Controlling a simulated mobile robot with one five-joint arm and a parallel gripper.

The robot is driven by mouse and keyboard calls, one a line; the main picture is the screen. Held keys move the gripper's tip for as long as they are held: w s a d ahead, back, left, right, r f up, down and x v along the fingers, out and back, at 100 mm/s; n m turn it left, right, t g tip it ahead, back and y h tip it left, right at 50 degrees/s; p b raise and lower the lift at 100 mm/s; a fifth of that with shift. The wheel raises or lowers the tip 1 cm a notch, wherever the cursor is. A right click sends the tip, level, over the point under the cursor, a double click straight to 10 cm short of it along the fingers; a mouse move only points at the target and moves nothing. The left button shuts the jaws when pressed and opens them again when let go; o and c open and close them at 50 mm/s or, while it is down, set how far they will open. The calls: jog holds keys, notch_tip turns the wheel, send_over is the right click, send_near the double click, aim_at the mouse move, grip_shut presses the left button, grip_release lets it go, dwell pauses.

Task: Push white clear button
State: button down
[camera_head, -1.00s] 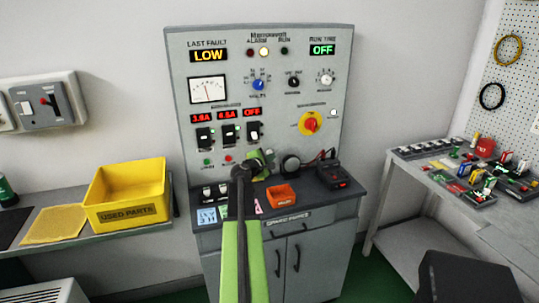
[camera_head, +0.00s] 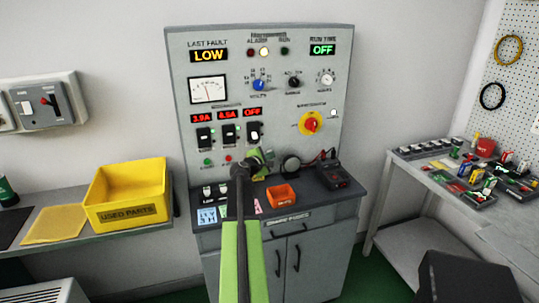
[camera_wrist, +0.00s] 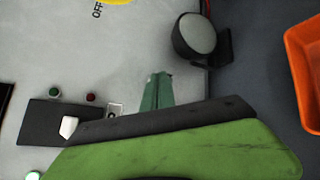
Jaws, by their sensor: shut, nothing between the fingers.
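The grey control panel (camera_head: 290,125) stands upright against the wall. In the wrist view, a small white button (camera_wrist: 115,109) in a square mount shows on the panel face, partly cut off by my green and black gripper body. Its label is unreadable. The head view hides that spot behind my gripper (camera_head: 260,158). Another small white button (camera_head: 333,113) sits right of the red-yellow rotary switch (camera_head: 311,123). In the wrist view my gripper (camera_wrist: 157,88) has its green fingers together, empty, close to the panel and just right of the square-mounted button. Contact cannot be told.
A round black part (camera_head: 291,164) sits right of my gripper; it is large in the wrist view (camera_wrist: 196,35). An orange bin (camera_head: 281,196) and a black meter (camera_head: 337,176) are on the cabinet ledge. A black switch with a white toggle (camera_wrist: 68,127) is near the button.

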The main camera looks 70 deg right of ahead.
jog(key=shift+w+d, duration=0.15)
dwell(0.5)
jog(key=shift+s+a, duration=0.55)
jog(key=shift+a, duration=0.1)
jog(key=s+a, duration=0.1)
jog(key=a, duration=0.1)
jog(key=s+a, duration=0.2)
jog(key=shift+s, duration=0.1)
dwell(0.8)
